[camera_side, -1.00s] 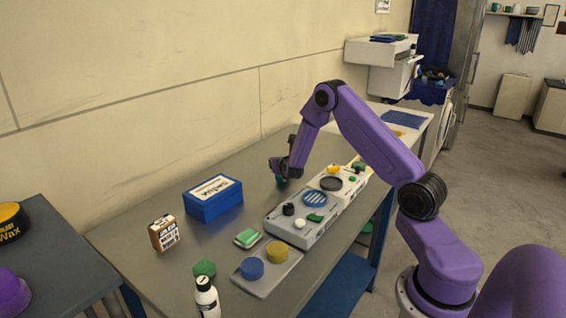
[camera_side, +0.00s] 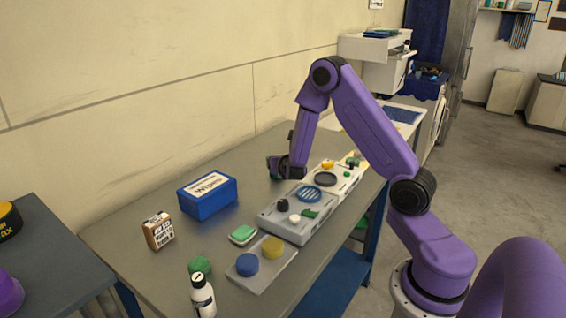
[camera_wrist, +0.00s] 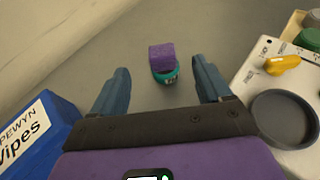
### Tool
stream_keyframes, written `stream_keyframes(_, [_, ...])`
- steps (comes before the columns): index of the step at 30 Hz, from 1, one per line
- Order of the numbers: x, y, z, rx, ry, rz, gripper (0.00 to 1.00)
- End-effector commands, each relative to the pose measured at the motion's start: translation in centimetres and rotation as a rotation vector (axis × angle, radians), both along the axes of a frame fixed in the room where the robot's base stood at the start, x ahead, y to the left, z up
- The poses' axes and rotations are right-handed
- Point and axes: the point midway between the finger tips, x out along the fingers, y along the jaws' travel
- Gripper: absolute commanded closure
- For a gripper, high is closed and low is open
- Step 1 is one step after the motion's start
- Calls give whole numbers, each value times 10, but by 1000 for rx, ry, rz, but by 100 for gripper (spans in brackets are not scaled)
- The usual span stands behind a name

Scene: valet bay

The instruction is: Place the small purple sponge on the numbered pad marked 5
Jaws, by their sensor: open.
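In the wrist view the small purple sponge (camera_wrist: 161,56) rests on or against a round teal piece (camera_wrist: 166,74) with small dark marks that I cannot read. Both are on the grey table, ahead of and between my fingers. My gripper (camera_wrist: 160,67) is open, with nothing held between its fingers. In the side view my gripper (camera_side: 284,172) is low over the far part of the table, and the sponge is hidden there. I cannot make out a pad marked 5 in either view.
A blue wipes box (camera_side: 208,196) stands left of my gripper. Grey panels (camera_side: 290,222) with knobs and dishes lie to the right. A small carton (camera_side: 158,231), a green-topped block (camera_side: 243,234), a tray (camera_side: 272,276) with blue and yellow discs and a white bottle (camera_side: 202,297) stand nearer.

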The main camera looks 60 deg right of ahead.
Motion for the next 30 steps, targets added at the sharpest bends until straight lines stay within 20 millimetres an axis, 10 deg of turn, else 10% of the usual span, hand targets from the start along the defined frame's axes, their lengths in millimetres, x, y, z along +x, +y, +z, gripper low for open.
stream_keyframes(14, [-30,36,35,80,-80,-113,22])
stream_keyframes(30, [-167,158,67,709,-203,-603,22])
